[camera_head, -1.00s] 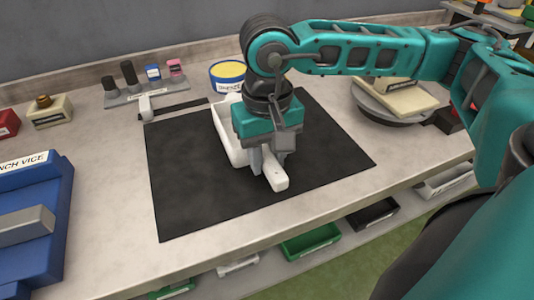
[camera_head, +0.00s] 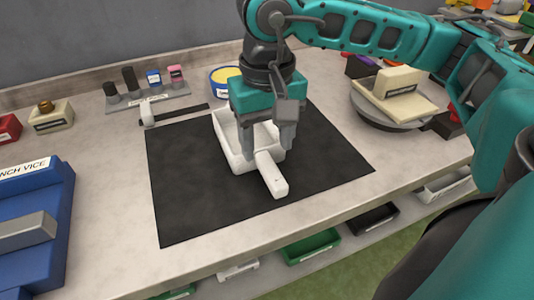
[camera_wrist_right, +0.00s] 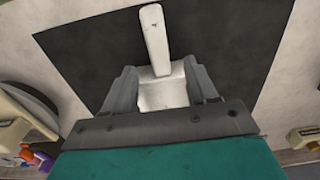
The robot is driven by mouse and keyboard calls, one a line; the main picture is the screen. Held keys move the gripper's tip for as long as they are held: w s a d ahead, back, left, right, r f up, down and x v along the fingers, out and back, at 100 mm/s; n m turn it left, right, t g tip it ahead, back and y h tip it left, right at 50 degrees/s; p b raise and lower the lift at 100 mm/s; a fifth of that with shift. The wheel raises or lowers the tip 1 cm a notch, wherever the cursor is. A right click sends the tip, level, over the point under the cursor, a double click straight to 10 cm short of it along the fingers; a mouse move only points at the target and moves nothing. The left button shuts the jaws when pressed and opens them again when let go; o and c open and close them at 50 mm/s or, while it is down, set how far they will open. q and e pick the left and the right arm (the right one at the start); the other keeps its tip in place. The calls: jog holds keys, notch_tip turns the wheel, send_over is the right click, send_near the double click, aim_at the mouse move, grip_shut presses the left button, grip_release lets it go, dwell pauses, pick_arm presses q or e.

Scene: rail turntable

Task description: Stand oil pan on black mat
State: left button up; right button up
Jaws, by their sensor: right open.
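The oil pan is a white, shallow open tray (camera_head: 230,140) with a thick white handle pointing to the front. It sits on the black mat (camera_head: 190,190), base down as far as I can see. In the right wrist view the pan's handle (camera_wrist_right: 153,42) and part of its floor show between the fingers. My right gripper (camera_head: 268,155) is open above the pan, its fingers on either side of the handle's root, with gaps visible in the wrist view. The gripper hides the pan's right and back parts. My left gripper is not in view.
A blue bench vice (camera_head: 35,235) stands at the left. A round turntable (camera_head: 390,115) with a cream block is at the right. The mat's front and left are bare.

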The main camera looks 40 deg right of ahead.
notch_tip(320, 180, up, 7)
jog(key=shift+f, duration=0.15)
dwell(0.6)
